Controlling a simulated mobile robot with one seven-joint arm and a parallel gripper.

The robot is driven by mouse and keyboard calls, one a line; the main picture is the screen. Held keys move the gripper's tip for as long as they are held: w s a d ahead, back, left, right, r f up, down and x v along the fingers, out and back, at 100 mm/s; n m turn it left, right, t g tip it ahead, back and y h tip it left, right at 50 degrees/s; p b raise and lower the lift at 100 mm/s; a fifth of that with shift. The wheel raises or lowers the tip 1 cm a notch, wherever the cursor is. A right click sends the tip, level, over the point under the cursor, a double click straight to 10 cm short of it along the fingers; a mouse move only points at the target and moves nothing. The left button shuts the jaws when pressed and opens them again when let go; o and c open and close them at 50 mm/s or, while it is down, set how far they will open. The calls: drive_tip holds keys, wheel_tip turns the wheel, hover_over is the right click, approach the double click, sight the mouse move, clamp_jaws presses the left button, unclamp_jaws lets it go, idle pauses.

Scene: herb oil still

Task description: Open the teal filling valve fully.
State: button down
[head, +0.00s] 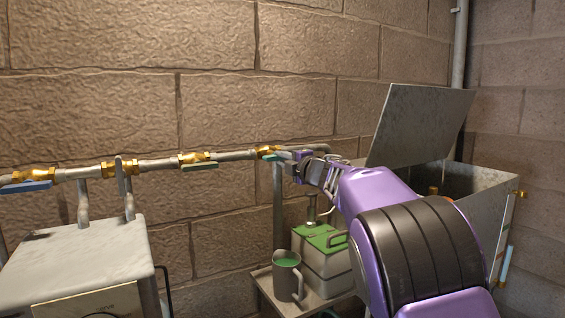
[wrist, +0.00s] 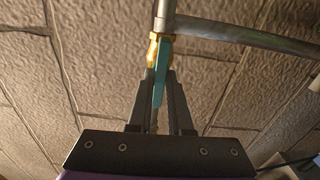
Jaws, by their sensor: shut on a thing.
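The teal valve handle (wrist: 164,62) hangs from a brass valve body (wrist: 153,50) on the grey pipe. In the wrist view it lies between the two fingers of my gripper (wrist: 160,80), which are shut on it. The handle runs nearly along the pipe there, at a slight angle. In the head view the brass valve (head: 266,151) is at the right end of the row of valves, with my gripper (head: 297,160) at its right side. My gripper hides much of the handle in that view.
A green-handled valve (head: 200,166) and a blue-handled valve (head: 25,187) sit further left on the pipe. Below are a mug (head: 288,278) with green contents and a green-topped container (head: 322,262). A metal tank (head: 490,192) with a raised lid (head: 418,122) stands right. A metal box (head: 75,260) stands left.

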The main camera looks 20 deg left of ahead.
drive_tip(key=c, duration=0.8)
unclamp_jaws()
drive_tip(key=shift+c, duration=0.2)
drive_tip(key=shift+d, duration=0.1)
drive_tip(key=b+v, duration=0.3)
drive_tip(key=v, duration=1.4)
drive_tip(key=shift+s, duration=0.25)
